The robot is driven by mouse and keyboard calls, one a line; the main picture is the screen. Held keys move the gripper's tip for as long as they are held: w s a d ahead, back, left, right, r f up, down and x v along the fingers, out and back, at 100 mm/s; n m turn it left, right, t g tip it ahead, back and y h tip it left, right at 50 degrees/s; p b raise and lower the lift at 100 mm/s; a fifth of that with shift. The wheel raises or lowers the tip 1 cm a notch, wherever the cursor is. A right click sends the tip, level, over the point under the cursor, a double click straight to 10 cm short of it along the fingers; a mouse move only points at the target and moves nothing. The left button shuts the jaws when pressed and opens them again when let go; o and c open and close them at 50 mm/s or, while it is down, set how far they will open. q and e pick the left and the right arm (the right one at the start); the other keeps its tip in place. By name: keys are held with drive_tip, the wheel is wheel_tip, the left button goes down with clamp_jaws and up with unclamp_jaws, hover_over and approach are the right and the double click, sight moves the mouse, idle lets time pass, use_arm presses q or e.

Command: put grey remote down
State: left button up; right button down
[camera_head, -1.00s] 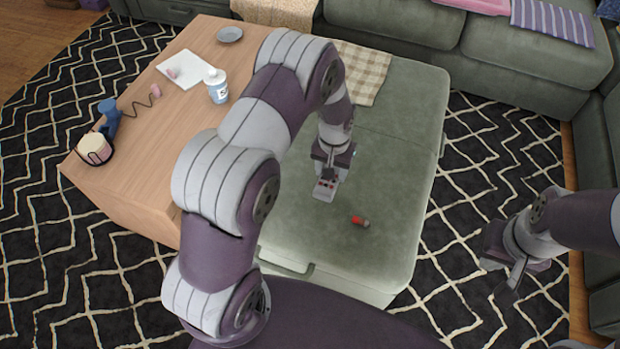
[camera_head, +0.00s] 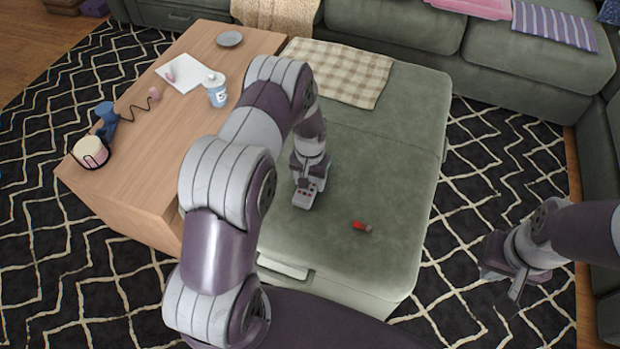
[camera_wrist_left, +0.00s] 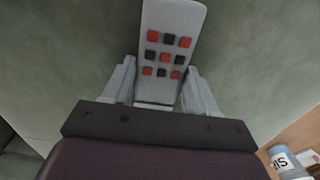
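The grey remote (camera_wrist_left: 170,40) has red and black buttons. It sits between the two fingers of my left gripper (camera_wrist_left: 160,85) in the left wrist view, and the fingers are closed on its sides. In the head view my left gripper (camera_head: 305,178) and the remote (camera_head: 306,197) are over the green ottoman (camera_head: 385,180), near its left side. I cannot tell whether the remote touches the cushion. My right gripper (camera_head: 505,280) is at the right over the rug; its finger gap is not clear.
A small red object (camera_head: 362,227) lies on the ottoman, right of the remote. A checked cloth (camera_head: 340,72) covers its far left corner. The ottoman's right side is clear.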

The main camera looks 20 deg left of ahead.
sight(311, 183)
use_arm(q)
drive_tip(key=shift+o, duration=1.1)
drive_tip(key=shift+r, duration=0.1)
wheel_tip(311, 183, up, 14)
drive_tip(key=f+p, duration=0.1)
drive_tip(key=p, duration=0.3)
drive_tip(key=s+d+r, duration=0.2)
drive_tip(key=s+r, duration=0.4)
drive_tip(key=s, duration=0.3)
drive_tip(key=s+d+r+t, duration=0.1)
drive_tip(key=s+d+r, duration=0.2)
drive_tip(key=s+r, duration=0.3)
drive_tip(key=s, duration=0.3)
drive_tip(key=shift+m, duration=0.4)
